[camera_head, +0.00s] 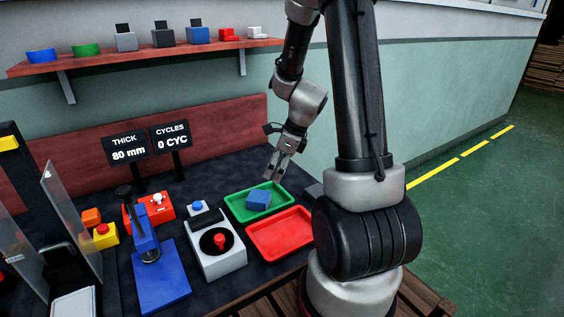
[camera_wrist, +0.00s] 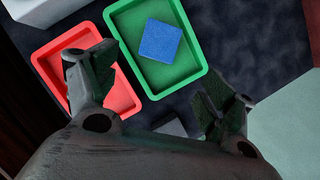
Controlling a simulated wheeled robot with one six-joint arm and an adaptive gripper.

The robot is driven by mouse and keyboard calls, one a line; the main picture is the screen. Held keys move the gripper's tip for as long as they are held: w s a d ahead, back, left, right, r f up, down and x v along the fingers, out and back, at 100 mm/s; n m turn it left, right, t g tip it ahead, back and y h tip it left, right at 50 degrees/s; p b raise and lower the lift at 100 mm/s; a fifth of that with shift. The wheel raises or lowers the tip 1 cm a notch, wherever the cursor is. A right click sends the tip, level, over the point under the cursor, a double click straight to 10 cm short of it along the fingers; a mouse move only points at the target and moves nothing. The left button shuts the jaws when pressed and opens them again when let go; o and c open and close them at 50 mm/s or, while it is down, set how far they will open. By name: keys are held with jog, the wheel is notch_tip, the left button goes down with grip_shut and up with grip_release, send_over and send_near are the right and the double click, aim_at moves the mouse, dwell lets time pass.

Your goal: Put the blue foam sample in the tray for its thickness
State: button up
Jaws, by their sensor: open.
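The blue foam sample (camera_head: 259,199) lies inside the green tray (camera_head: 236,205), turned a little against the tray's sides. It also shows in the wrist view (camera_wrist: 160,40), on the floor of the green tray (camera_wrist: 178,85). The red tray (camera_head: 281,252) is empty in the head view, beside the green one and nearer to me. My gripper (camera_head: 281,178) is above the green tray near its far edge, apart from the foam. In the wrist view my gripper (camera_wrist: 150,85) has its fingers wide apart with nothing between them. A display (camera_head: 128,149) reads THICK 80 mm.
A second display (camera_head: 171,138) reads 0 CYC. A blue press stand (camera_head: 161,283) and a white box with a red knob (camera_head: 216,247) stand left of the trays. A wall shelf (camera_head: 150,58) with several small items is behind. Dark bench surface lies clear beyond the green tray.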

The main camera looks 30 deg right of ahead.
jog(key=s+a+r+n, duration=0.2)
jog(key=s+r+n, duration=0.2)
jog(key=r+n, duration=0.2)
jog(key=s+a+r+n, duration=0.2)
jog(key=s+r+n, duration=0.1)
jog(key=r+n, duration=0.35)
jog(key=s+r+n+h, duration=0.1)
jog(key=s+r+n, duration=0.3)
jog(key=s+n, duration=0.3)
jog(key=s+r+n+t+h, duration=0.1)
jog(key=s+r+n+h, duration=0.1)
jog(key=s+r+n, duration=0.2)
jog(key=s+d+n, duration=0.1)
jog(key=s+n, duration=0.2)
jog(key=shift+r, duration=0.35)
